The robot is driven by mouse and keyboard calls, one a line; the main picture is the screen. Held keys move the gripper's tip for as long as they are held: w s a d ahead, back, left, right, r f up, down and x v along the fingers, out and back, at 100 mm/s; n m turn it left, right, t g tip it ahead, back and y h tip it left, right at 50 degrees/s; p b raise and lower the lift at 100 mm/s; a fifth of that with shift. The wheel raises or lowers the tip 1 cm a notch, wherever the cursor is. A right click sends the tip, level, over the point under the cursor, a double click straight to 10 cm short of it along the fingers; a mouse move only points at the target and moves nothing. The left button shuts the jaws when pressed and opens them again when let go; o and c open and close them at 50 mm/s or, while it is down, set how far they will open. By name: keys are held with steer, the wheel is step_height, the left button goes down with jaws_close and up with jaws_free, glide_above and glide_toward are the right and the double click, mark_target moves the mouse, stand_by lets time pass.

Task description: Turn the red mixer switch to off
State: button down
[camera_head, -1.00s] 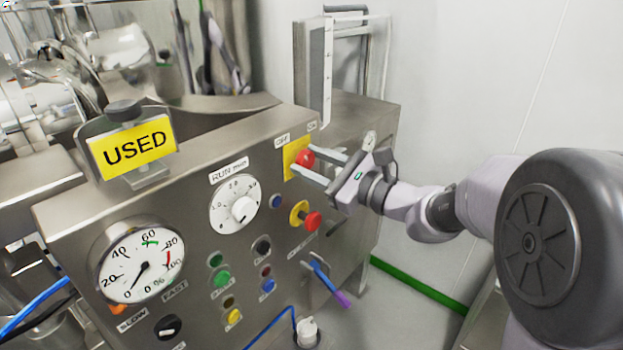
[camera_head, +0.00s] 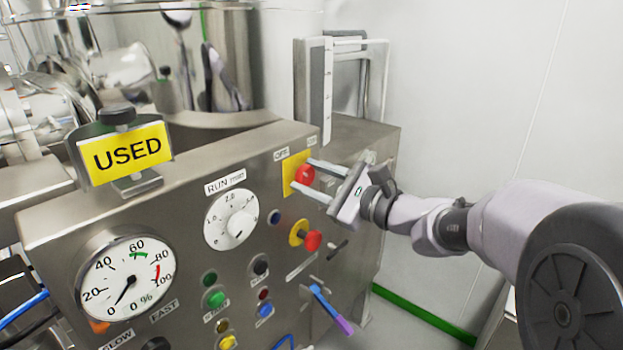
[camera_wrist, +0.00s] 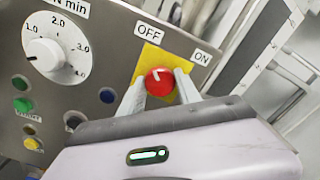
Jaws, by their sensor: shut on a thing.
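The red mixer switch (camera_head: 304,174) is a round red knob on a yellow plate (camera_head: 290,165) at the upper right of the steel panel. It also shows in the wrist view (camera_wrist: 160,82), with a white mark on its face pointing to the upper right. In that view the OFF label (camera_wrist: 149,32) is up and left of the knob, and the ON label (camera_wrist: 202,57) is to its right. My gripper (camera_wrist: 160,88) has one finger on each side of the knob and is shut on it. The fingers hide part of its sides.
A second red knob on yellow (camera_head: 311,240) sits just below my gripper. The RUN min dial (camera_head: 231,219), several coloured buttons and a blue-purple lever (camera_head: 330,308) share the panel. A USED sign (camera_head: 127,154) stands on top at left. A steel frame rises behind the switch.

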steer(key=c, duration=0.9)
jaws_free()
steer(key=shift+o, duration=0.2)
steer(key=p+v, duration=0.1)
steer(key=v, duration=1.6)
steer(key=shift+s+d, duration=0.2)
